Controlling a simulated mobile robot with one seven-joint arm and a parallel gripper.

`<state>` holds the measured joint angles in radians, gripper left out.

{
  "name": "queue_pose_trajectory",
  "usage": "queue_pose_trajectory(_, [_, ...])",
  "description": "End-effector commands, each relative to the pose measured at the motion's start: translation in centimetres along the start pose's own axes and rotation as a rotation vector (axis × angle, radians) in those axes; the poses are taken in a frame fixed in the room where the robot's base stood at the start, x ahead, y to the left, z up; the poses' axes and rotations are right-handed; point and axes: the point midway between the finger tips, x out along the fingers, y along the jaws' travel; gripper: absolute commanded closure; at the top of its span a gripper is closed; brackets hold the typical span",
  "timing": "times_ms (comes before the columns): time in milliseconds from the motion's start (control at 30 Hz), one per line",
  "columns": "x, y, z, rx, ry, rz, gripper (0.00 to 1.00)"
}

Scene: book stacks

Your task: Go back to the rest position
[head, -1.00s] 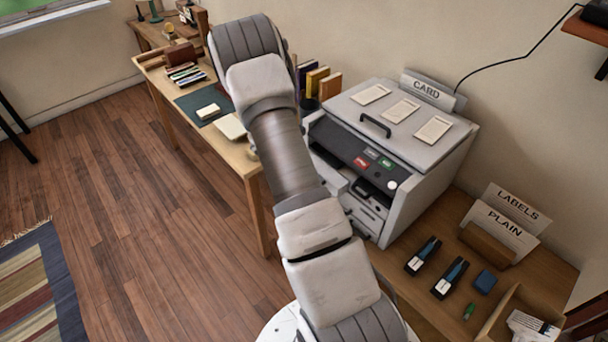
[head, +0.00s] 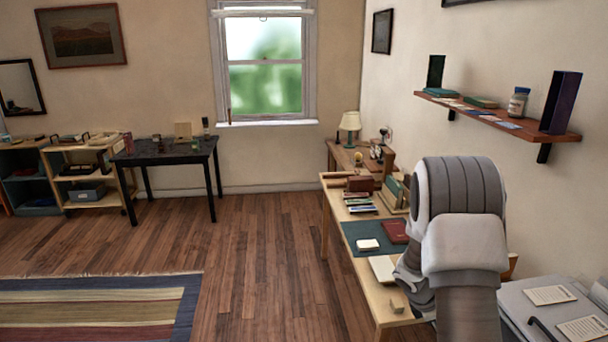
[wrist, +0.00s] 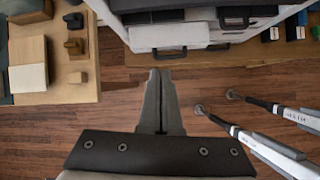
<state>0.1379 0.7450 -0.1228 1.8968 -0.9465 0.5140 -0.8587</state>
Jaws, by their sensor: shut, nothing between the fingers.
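My gripper (wrist: 157,100) shows in the wrist view with its two fingers together and nothing between them. It points over the bare wood floor, between the wooden desk (wrist: 62,85) on the left and the grey machine (wrist: 165,37) at the top. In the head view my arm rises at the right, in front of the desk, and hides part of it. The gripper's fingers cannot be made out in the head view.
The desk in the head view bears a green mat (head: 364,238) and a dark red book (head: 394,231). A wall shelf (head: 500,117) is at the right. A dark table (head: 168,154) stands at the back. A striped rug (head: 90,310) lies at the left; the middle floor is clear.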

Motion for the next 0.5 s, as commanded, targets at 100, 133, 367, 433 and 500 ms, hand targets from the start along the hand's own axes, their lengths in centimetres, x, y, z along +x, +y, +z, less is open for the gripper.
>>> queue_pose_trajectory(100, [-4.9,0.1,1.1,0.165,0.021,0.030,1.00])
queue_pose_trajectory(133, [-6.0,0.0,1.3,0.208,0.029,0.036,1.00])
queue_pose_trajectory(367, [-14.1,-1.9,2.2,0.512,0.102,0.065,1.00])
queue_pose_trajectory(433, [-16.3,-2.7,2.4,0.601,0.130,0.071,1.00])
queue_pose_trajectory(500, [-18.5,-3.7,2.4,0.687,0.162,0.075,1.00])
